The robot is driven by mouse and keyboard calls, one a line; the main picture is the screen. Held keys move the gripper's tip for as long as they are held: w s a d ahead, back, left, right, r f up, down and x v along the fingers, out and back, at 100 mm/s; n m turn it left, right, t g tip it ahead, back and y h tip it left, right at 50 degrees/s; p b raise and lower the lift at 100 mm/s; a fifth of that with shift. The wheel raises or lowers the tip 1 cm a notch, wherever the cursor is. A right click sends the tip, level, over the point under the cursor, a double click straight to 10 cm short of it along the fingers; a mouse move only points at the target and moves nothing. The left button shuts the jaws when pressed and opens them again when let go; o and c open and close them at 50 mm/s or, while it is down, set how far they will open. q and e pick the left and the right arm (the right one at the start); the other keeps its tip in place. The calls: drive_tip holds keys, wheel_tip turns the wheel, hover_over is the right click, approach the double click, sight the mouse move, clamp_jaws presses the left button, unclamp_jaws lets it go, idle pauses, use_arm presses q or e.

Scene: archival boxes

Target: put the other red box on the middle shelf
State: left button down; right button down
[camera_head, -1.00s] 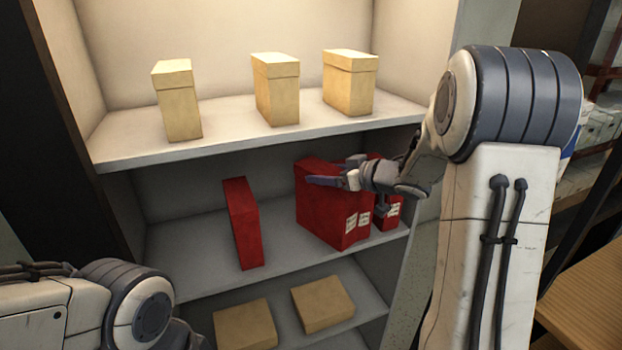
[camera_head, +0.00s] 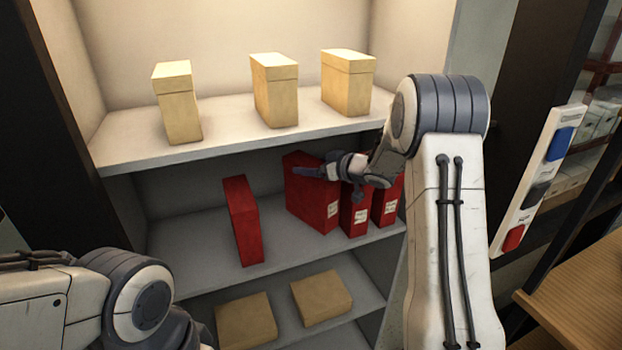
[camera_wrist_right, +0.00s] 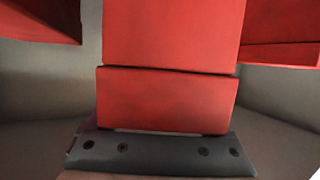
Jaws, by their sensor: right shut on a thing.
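My right gripper (camera_head: 312,172) is on the upper part of a red box (camera_head: 308,195) on the middle shelf (camera_head: 195,245). It is shut on this box. In the right wrist view the red box (camera_wrist_right: 165,100) fills the centre, with a dark finger below it. Two more red boxes stand close to its right, one with a label in the middle (camera_head: 353,218) and one at the far right (camera_head: 388,205). A separate red box (camera_head: 243,220) stands upright to the left, with a gap between. I cannot tell whether the held box touches the shelf. My left gripper is out of view.
Several cream boxes (camera_head: 275,90) stand on the upper shelf (camera_head: 225,125). Two flat tan boxes (camera_head: 245,320) lie on the lower shelf. In the right wrist view red surfaces show at both sides. A panel with coloured blocks (camera_head: 540,180) is at the right.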

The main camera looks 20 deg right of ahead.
sight(311, 192)
drive_tip(key=f+p, duration=0.1)
drive_tip(key=f, duration=0.3)
drive_tip(key=shift+w+f, duration=0.15)
drive_tip(key=shift+w, duration=0.05)
drive_tip(key=shift+f, duration=0.2)
unclamp_jaws()
